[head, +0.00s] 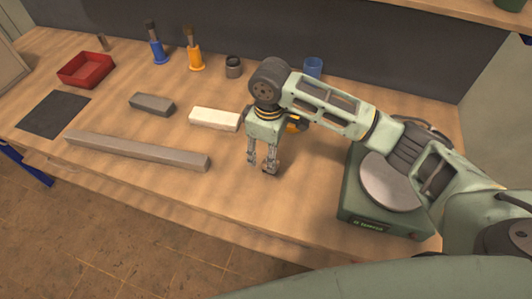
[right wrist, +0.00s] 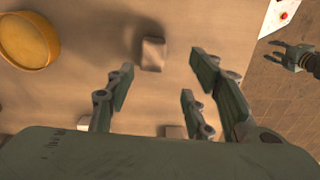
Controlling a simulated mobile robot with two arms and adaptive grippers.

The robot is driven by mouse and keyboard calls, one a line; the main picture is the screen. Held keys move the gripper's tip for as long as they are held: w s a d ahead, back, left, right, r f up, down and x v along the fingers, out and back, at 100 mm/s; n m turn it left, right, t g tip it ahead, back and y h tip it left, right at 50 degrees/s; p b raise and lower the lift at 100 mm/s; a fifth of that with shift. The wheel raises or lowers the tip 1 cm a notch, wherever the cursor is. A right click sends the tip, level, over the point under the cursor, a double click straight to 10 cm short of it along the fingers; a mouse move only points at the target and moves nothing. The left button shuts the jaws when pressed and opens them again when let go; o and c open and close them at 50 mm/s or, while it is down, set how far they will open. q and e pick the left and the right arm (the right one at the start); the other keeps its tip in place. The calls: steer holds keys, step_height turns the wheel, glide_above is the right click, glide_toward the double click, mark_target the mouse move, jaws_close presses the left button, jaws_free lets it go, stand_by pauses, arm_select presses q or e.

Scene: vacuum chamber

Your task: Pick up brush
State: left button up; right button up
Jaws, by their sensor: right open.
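Two brush-like items with dark bristle tops stand upright at the back of the bench in the head view: one in a blue base (head: 157,52), one in an orange base (head: 195,60). I cannot tell which one the task names. My right gripper (head: 263,167) points down over the middle of the bench, in front and right of both, open and empty. Its spread fingers also show in the right wrist view (right wrist: 160,105), with a small brown block (right wrist: 152,54) beyond them. My left gripper (right wrist: 288,57) shows small at that view's right edge, fingers apart and empty.
A white block (head: 214,119), a grey block (head: 152,104) and a long grey bar (head: 135,151) lie left of my right gripper. A red tray (head: 86,70) and dark mat (head: 53,113) are farther left. A green device (head: 362,214) stands right. A yellow round object (right wrist: 28,40) is nearby.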

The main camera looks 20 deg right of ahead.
steer(key=shift+w+d+r, duration=0.35)
steer(key=shift+w+d, duration=0.05)
steer(key=shift+w, duration=0.05)
steer(key=shift+d+f, duration=0.1)
steer(key=f, duration=0.2)
steer(key=shift+s+f+p, duration=0.2)
steer(key=shift+f+p, duration=0.1)
steer(key=shift+p, duration=0.1)
step_height(320, 180, down, 4)
steer(key=shift+d+r+p, duration=0.1)
steer(key=shift+r+p, duration=0.05)
steer(key=shift+p, duration=0.3)
steer(key=shift+f, duration=0.4)
jaws_close()
arm_select(q)
steer(key=shift+s+a+r, duration=0.2)
steer(key=shift+s+r, duration=0.45)
steer(key=shift+r, duration=0.2)
